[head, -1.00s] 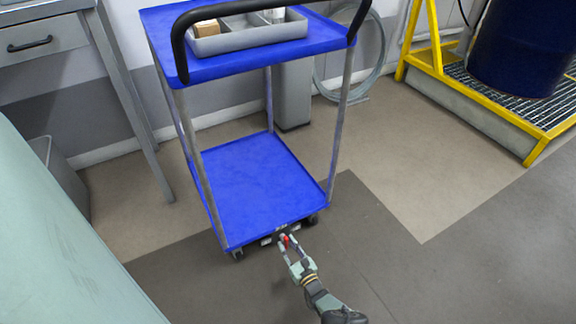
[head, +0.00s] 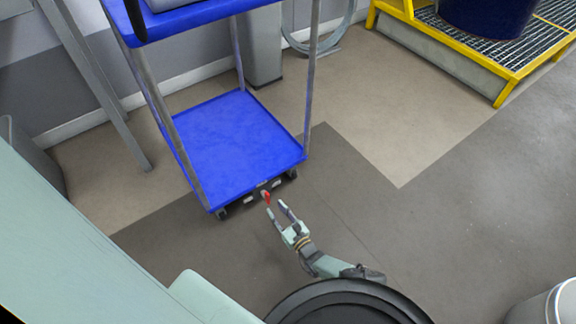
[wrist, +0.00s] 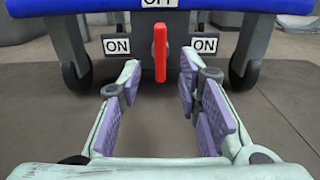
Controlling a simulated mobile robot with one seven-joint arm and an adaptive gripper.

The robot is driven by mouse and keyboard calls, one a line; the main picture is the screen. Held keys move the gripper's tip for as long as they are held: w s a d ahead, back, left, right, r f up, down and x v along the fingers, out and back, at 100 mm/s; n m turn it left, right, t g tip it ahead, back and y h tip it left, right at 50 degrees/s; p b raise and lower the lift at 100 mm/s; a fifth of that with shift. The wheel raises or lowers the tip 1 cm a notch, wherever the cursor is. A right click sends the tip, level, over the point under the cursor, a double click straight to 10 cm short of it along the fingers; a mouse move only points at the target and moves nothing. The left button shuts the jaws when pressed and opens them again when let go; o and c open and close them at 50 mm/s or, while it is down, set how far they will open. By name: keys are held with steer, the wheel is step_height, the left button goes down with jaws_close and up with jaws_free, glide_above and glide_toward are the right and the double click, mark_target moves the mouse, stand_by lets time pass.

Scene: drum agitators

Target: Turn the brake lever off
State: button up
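The red brake lever (wrist: 160,52) stands upright at the middle of the cart's lower front edge in the wrist view. An OFF label (wrist: 159,3), cut by the top edge, is above it, and an ON label is on each side, left (wrist: 116,46) and right (wrist: 204,46). In the head view the lever (head: 267,197) is a small red spot below the blue shelf. My gripper (head: 275,208) is open and empty, just in front of the lever and apart from it. In the wrist view the lever shows beyond the gap between the fingers.
The blue cart (head: 235,145) stands on small wheels, with black casters (wrist: 76,73) either side of the lever. A yellow-framed grate platform (head: 480,45) with a dark blue drum (head: 487,14) is at the back right. A bin (head: 545,305) is at lower right.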

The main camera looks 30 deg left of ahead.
steer(key=v, duration=0.6)
steer(key=shift+s+d, duration=0.15)
steer(key=shift+d, duration=0.2)
